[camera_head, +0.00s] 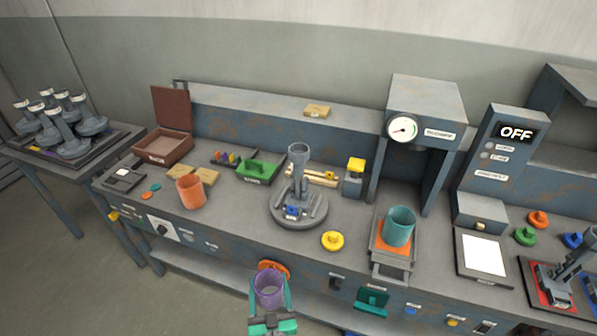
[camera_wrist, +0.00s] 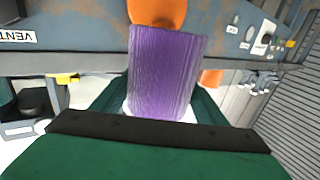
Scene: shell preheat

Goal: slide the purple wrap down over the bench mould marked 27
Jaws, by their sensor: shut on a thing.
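The purple wrap (camera_head: 268,289), an open-topped tube, is between the green fingers of my gripper (camera_head: 271,303), in front of the bench's front face and below its top. In the wrist view the ribbed purple wrap (camera_wrist: 166,75) stands roughly upright between the fingers (camera_wrist: 158,105), which are shut on it. A grey mould (camera_head: 298,180) with a post on a round base stands mid-bench, behind and above the wrap. I cannot read the number 27 on any mould.
An orange round part (camera_head: 273,267) on the bench front lies just behind the wrap. Several moulds crowd the left table (camera_head: 125,140).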

